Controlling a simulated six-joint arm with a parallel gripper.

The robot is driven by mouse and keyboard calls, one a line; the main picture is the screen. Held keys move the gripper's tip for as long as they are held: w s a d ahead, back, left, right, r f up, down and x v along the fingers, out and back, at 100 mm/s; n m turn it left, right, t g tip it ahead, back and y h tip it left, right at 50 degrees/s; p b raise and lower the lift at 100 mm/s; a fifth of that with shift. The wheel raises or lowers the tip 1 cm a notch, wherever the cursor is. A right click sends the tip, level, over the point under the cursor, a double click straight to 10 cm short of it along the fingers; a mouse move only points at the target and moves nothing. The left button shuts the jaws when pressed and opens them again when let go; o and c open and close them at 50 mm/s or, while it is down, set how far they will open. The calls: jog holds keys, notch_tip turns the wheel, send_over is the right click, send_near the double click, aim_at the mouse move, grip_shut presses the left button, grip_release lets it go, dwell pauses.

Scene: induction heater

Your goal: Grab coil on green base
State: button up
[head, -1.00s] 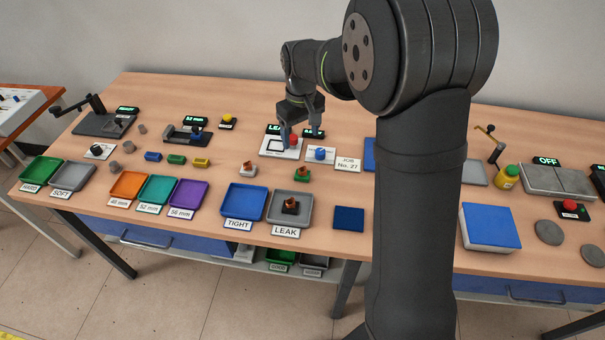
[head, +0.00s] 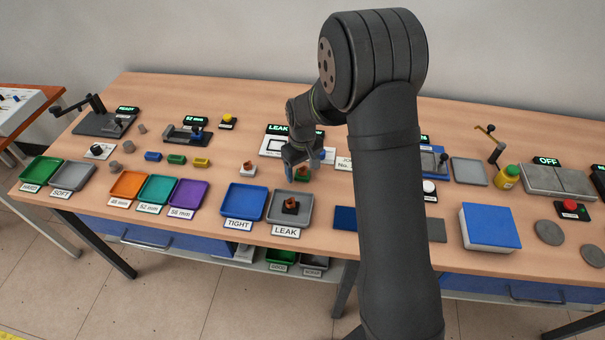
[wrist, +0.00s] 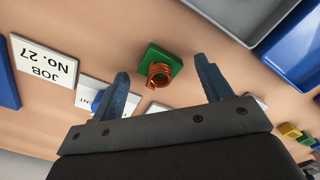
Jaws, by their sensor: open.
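The copper-coloured coil on a green base (wrist: 160,70) stands on the table in the wrist view, ahead of my gripper and between the lines of its two open fingers. In the head view the same coil (head: 303,174) shows just below the fingertips. My gripper (head: 300,156) is open and empty; its blue-grey fingers (wrist: 164,82) also show in the wrist view. The fingers do not touch the coil as far as I can tell.
A coil on a white base (head: 248,168) stands to the left. The grey LEAK tray (head: 272,212) holds a coil on a dark base, beside the blue TIGHT tray (head: 244,202). A JOB No. 27 card (wrist: 43,61) lies nearby.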

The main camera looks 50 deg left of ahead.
jog(key=shift+f, duration=0.3)
jog(key=c, duration=1)
jog(key=shift+r, duration=0.1)
